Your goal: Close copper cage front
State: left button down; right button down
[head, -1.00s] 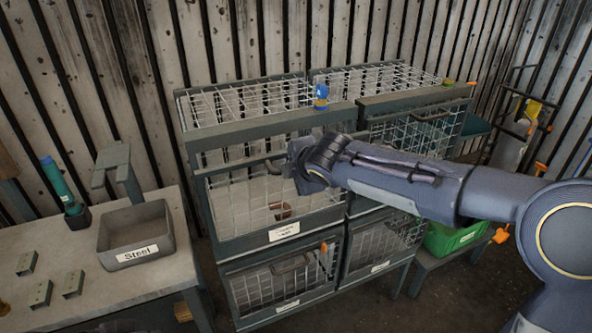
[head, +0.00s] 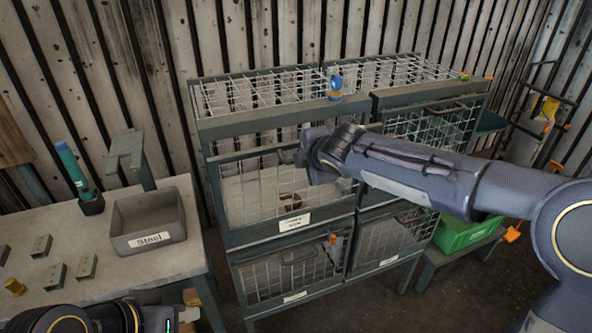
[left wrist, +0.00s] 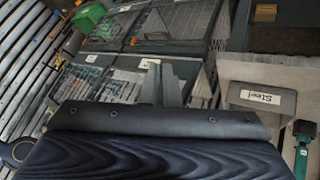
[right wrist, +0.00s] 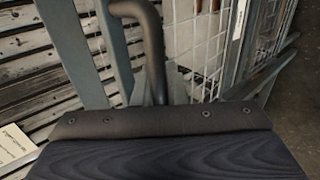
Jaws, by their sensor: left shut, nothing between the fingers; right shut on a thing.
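The copper cage (head: 251,197) is the upper left wire-mesh compartment of the rack, with a white label low on its front and copper-coloured pieces (head: 290,201) inside. Its front stands nearly upright, with a gap below the top beam; I cannot tell whether it is fully closed. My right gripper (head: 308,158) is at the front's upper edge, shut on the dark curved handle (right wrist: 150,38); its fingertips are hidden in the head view. My left gripper (left wrist: 166,85) is shut and empty. Part of my left arm shows at the head view's bottom left.
The workbench (head: 115,270) at left carries a grey Steel bin (head: 150,222), a teal-handled tool (head: 76,172) and small metal blocks. A green bin (head: 462,233) stands right.

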pick_arm(q)
jog(key=w+d+r+m+t, duration=0.4)
jog(key=w+d+m+t, duration=0.2)
jog(key=d+m, duration=0.3)
jog(key=w+d+r+m+t, duration=0.3)
jog(key=w+d+m+t, duration=0.4)
jog(key=m, duration=0.5)
jog(key=a+x, duration=0.2)
jog(key=x, duration=0.9)
jog(key=shift+w+a+g+y, duration=0.15)
jog(key=shift+w+g+y, duration=0.15)
jog(key=shift+w+g, duration=0.1)
pick_arm(e)
jog(key=shift+w+a+r+t, duration=0.2)
jog(key=shift+w+r+t, duration=0.1)
jog(key=shift+w, duration=0.3)
pick_arm(q)
jog(key=shift+f, duration=0.1)
